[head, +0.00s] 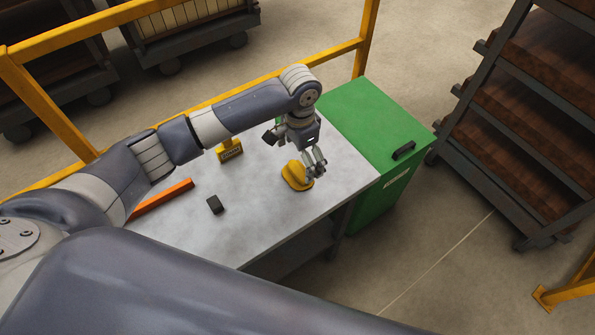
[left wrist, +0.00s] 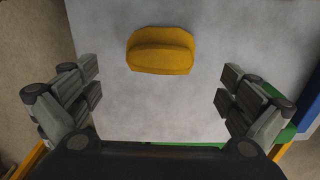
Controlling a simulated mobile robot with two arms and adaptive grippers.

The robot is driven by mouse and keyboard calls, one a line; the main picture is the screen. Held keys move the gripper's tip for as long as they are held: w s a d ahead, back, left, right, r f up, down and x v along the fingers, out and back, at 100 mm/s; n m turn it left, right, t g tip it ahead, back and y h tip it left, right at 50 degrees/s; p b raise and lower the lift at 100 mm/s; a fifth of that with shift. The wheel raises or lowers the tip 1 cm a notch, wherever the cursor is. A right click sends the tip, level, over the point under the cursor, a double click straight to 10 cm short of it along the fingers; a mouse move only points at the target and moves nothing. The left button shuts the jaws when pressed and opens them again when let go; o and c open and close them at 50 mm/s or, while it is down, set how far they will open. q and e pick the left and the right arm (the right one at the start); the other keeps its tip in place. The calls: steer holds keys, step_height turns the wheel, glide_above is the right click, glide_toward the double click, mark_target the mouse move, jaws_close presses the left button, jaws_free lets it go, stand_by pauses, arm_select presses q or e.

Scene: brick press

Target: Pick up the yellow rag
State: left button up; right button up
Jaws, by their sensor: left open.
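The yellow rag (head: 295,176) lies in a bunched, folded heap on the grey metal table (head: 250,215), toward its right end. My left gripper (head: 316,170) is above the table at the rag's right side in the head view. In the left wrist view the rag (left wrist: 161,50) lies ahead of the open fingers of the left gripper (left wrist: 160,95), centred between them. Nothing is between the fingers. Whether a fingertip touches the rag cannot be told. My right gripper is not in view.
A green bin (head: 365,125) with a dark handle stands against the table's right end. On the table are an orange bar (head: 165,196), a small dark block (head: 215,204) and a yellow item (head: 230,150). A yellow rail (head: 340,50) runs behind. A dark rack (head: 530,100) stands right.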

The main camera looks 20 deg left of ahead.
mark_target(297, 170)
arm_select(q)
steer(key=shift+f, duration=0.4)
steer(key=f, duration=0.1)
steer(key=f+p, duration=0.1)
steer(key=f, duration=0.2)
steer(key=shift+s+a+f+p, duration=0.2)
steer(key=shift+a+p, duration=0.05)
steer(key=shift+p, duration=0.1)
steer(key=shift+f, duration=0.2)
steer(key=c, duration=1.2)
steer(key=shift+c, duration=0.8)
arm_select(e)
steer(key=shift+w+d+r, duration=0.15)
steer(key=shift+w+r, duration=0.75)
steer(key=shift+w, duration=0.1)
